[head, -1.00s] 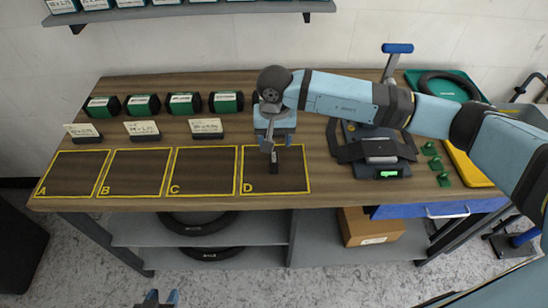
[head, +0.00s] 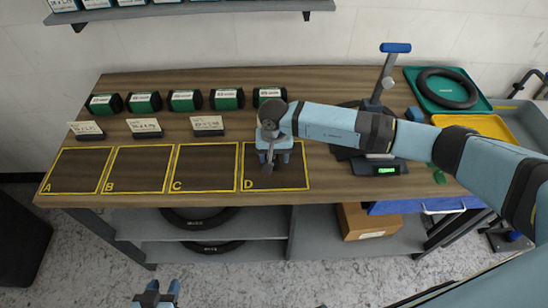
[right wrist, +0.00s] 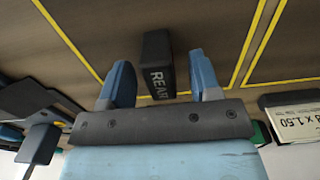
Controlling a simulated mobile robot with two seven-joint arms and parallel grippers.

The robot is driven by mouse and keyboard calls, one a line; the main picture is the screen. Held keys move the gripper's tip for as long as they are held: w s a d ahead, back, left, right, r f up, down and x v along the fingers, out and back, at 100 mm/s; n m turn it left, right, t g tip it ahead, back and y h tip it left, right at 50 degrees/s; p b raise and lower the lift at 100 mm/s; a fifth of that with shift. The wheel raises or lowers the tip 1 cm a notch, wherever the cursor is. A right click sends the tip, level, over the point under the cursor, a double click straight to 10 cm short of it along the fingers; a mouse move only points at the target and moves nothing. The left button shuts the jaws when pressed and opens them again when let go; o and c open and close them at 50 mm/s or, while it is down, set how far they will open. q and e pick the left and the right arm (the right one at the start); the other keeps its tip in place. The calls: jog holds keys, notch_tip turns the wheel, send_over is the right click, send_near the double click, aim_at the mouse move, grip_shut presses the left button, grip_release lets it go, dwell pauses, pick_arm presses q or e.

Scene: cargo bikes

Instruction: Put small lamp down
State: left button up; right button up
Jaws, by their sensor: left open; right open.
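The small lamp (right wrist: 157,60) is a dark block with "REAR" in white letters. In the right wrist view it sits between and just beyond the two blue fingertips of my right gripper (right wrist: 160,75), with a gap on each side. In the head view the lamp (head: 268,169) is a small dark shape inside yellow-outlined square D (head: 290,188), below my right gripper (head: 271,156), which is open. The gripper partly hides the lamp there, and its exact contact with the table is hard to see. My left gripper (head: 156,292) is open and empty at the bottom edge, away from the table.
Squares A, B and C (head: 205,168) to the left are empty. Behind them stand several label cards (head: 207,124) and green-black rolls (head: 186,100). A dark stand with a lit display (head: 386,170) is to the right, near a green tray (head: 480,104) and yellow tray (head: 500,130).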

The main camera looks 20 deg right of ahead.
grip_shut()
jog(key=shift+r, duration=0.1)
